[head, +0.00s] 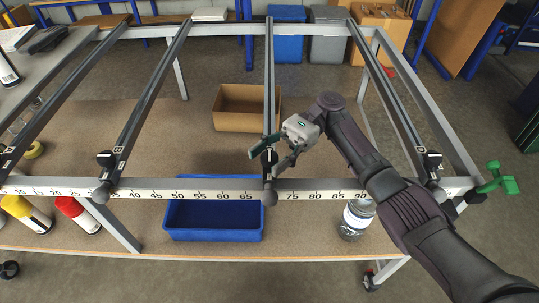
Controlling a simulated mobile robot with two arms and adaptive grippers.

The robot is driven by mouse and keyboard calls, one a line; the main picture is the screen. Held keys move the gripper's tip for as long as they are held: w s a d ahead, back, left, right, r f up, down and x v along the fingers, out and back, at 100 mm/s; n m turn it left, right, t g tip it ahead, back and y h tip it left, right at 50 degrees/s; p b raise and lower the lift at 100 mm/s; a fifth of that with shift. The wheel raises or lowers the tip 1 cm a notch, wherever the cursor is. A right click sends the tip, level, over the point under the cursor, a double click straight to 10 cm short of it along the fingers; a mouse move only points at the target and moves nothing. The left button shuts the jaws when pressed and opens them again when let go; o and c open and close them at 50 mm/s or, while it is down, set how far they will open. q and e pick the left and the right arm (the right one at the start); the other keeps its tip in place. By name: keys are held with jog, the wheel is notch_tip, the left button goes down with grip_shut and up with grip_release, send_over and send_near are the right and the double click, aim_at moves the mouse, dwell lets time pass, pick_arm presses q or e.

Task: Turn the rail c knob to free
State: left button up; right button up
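Rail c (269,85) is the slim grey rail running from the back beam to the front ruler bar. Its small dark knob (268,158) sits near the front end, just behind the ruler bar, partly hidden by a finger. My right gripper (272,160) reaches in from the right. Its fingers are spread, one on the far left side of the knob and one on the near right side. I cannot tell whether either finger touches it. Which way the knob is turned is not clear. My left gripper is not in view.
Similar rails with knobs stand at left (107,159) and right (432,160). A numbered ruler bar (330,190) runs along the front. Below are a blue bin (213,236), a cardboard box (233,122) and a jar (356,218). A green clamp handle (497,180) juts out at right.

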aim_at(269, 156)
dwell(0.3)
notch_tip(269, 156, up, 10)
dwell(0.4)
dwell(0.4)
